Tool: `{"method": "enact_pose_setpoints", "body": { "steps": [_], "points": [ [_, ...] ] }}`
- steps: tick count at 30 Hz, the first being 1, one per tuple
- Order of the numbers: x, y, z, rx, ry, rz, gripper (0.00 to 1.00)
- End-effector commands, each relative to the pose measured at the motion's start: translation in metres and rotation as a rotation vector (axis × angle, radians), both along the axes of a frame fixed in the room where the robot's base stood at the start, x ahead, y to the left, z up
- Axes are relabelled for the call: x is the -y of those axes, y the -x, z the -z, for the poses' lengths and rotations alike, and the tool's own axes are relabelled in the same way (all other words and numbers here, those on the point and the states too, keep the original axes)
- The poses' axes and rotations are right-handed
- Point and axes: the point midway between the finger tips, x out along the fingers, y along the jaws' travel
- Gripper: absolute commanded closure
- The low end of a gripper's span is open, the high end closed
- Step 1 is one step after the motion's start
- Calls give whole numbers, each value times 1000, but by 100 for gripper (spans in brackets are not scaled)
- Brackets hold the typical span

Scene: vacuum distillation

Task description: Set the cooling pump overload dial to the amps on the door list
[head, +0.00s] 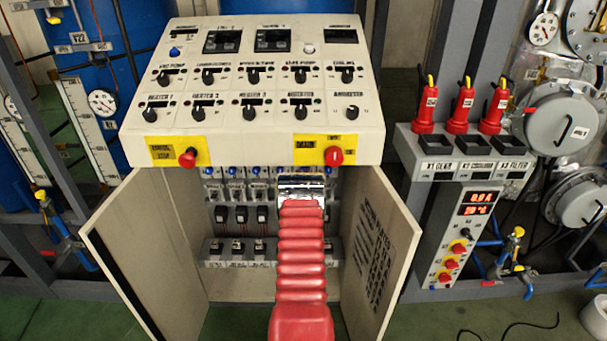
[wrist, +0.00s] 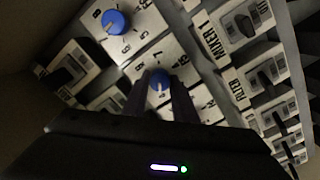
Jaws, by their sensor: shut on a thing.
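My gripper (wrist: 160,96) is shut on a small blue dial (wrist: 159,84) on a white overload unit, seen in the wrist view. The dial's scale is partly hidden by the fingers, and its setting cannot be read. A second blue dial (wrist: 115,22) with numbers around it sits on the unit to the upper left. In the head view my red arm reaches into the open cabinet and hides the gripper. The door list (head: 375,250) is dark lettering on the inside of the right cabinet door (head: 400,215); it is too small to read here.
The left cabinet door (head: 140,250) stands open. The sloped control console (head: 255,120) with several knobs and two red buttons overhangs the cabinet. Rows of units with blue dials (head: 234,171) and black switches (head: 241,213) fill the inside. A rack with red plugs (head: 462,108) stands at right.

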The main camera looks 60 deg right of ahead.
Motion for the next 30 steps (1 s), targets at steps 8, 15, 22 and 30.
{"method": "enact_pose_setpoints", "body": {
  "steps": [8, 15, 22, 30],
  "points": [
    [-3, -2, 5, 132, -77, -5, 97],
    [-4, -2, 5, 316, -172, -5, 97],
    [-4, -3, 5, 510, -272, -4, 97],
    [-5, -3, 7, 714, -380, -3, 97]
  ]
}}
